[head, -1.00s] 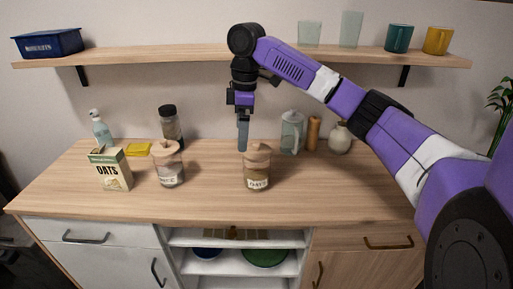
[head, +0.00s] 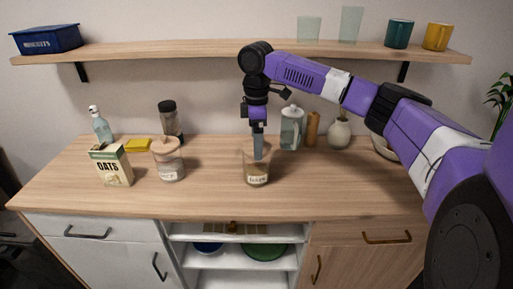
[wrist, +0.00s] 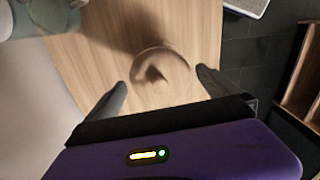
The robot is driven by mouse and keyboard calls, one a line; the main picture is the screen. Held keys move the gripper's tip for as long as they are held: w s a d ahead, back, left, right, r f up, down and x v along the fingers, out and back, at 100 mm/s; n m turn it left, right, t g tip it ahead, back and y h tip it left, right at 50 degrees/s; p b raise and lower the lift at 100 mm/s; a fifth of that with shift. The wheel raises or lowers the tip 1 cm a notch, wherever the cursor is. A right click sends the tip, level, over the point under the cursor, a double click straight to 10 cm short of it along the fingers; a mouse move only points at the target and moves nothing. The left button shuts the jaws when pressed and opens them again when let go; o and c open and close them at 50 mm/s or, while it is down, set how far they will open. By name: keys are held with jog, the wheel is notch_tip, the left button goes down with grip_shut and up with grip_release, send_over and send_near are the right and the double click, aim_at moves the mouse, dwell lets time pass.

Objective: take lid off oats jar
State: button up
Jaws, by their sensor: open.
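The oats jar (head: 257,179) is a clear labelled jar on the counter, just right of the middle in the head view. Its round wooden lid (wrist: 177,62) appears to sit on top, seen from above in the wrist view with a small knob in shadow near its middle. In the head view my gripper's fingers largely cover the lid. My gripper (head: 258,158) points straight down over the jar. In the wrist view its two fingers (wrist: 163,92) are spread apart, near either side of the lid, with nothing held. Whether they touch the lid is not clear.
Left of the jar stand a second lidded jar (head: 168,168), an oats box (head: 113,168), a soap bottle (head: 102,128) and a dark-topped jar (head: 170,118). Behind right are a glass pitcher (head: 291,128) and a vase (head: 339,134). The front right counter (head: 340,190) is clear.

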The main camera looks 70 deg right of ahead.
jog(key=c, duration=1.3)
jog(key=shift+o, duration=0.2)
